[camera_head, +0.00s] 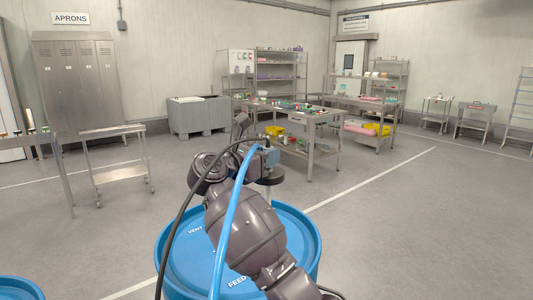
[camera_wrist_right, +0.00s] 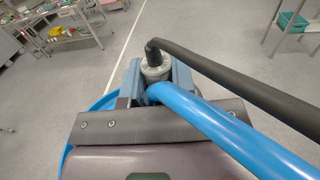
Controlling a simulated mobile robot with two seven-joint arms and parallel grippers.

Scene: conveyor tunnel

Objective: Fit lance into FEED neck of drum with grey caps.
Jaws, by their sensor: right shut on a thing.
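A blue drum (camera_head: 185,265) stands right in front of me, with VENT and FEED lettered in white on its top. My right arm lies across it and hides much of the top. The FEED neck and any grey caps are hidden. My right gripper (camera_wrist_right: 155,82) is shut on the grey head of the lance (camera_wrist_right: 154,66). In the head view this gripper (camera_head: 264,154) is beyond the arm, over the drum's far side. A black hose and a blue hose run from the lance head back towards me. The lance's lower part is hidden. My left gripper is not in view.
Part of another blue drum (camera_head: 18,289) shows at the bottom left. Steel tables (camera_head: 310,118) with trays and bins stand further back, and a steel trolley (camera_head: 122,172) stands at the left. A grey tub (camera_head: 199,117) is by the wall. The floor to the right is clear.

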